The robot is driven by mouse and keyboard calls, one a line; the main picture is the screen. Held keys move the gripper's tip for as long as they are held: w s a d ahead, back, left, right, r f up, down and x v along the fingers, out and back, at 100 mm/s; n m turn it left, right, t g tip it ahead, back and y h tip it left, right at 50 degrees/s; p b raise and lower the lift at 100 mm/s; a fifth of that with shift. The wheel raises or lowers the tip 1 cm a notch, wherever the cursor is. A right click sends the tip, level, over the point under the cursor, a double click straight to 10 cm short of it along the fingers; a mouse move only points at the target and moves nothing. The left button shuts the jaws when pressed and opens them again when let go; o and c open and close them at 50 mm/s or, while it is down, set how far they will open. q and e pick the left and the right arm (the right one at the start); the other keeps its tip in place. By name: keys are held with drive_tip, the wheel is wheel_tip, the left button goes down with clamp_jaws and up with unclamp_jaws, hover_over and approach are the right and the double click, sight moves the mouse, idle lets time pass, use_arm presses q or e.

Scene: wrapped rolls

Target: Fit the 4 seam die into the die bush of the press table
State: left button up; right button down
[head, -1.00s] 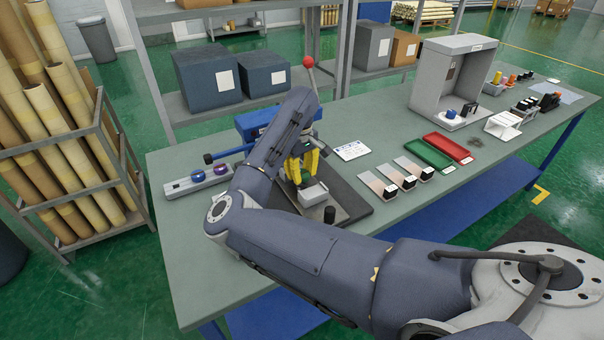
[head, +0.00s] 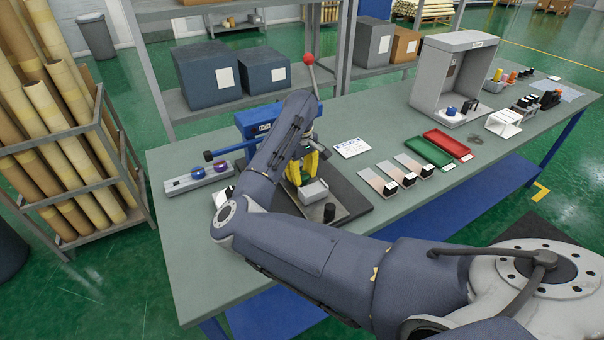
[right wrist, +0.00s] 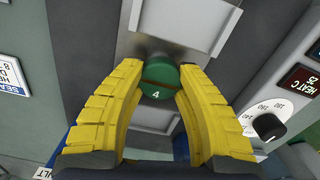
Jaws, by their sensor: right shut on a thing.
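The green seam die (right wrist: 159,88), marked 4, is between the yellow fingers of my right gripper (right wrist: 160,72) in the right wrist view. The gripper is shut on it. In the head view my right gripper (head: 308,168) is at the blue press (head: 256,119) with its red-knobbed lever (head: 308,61), low over the dark press base (head: 350,199). My own arm covers part of the press. My left gripper is not in view.
A grey control box with a dial (right wrist: 266,122) stands close right of the fingers in the right wrist view. A rail with coloured dies (head: 198,177) lies left of the press. Green (head: 428,150) and red (head: 447,144) trays lie to the right.

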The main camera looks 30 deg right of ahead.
drive_tip(key=c, duration=0.9)
unclamp_jaws()
drive_tip(key=r, duration=1.2)
drive_tip(key=shift+w, duration=0.25)
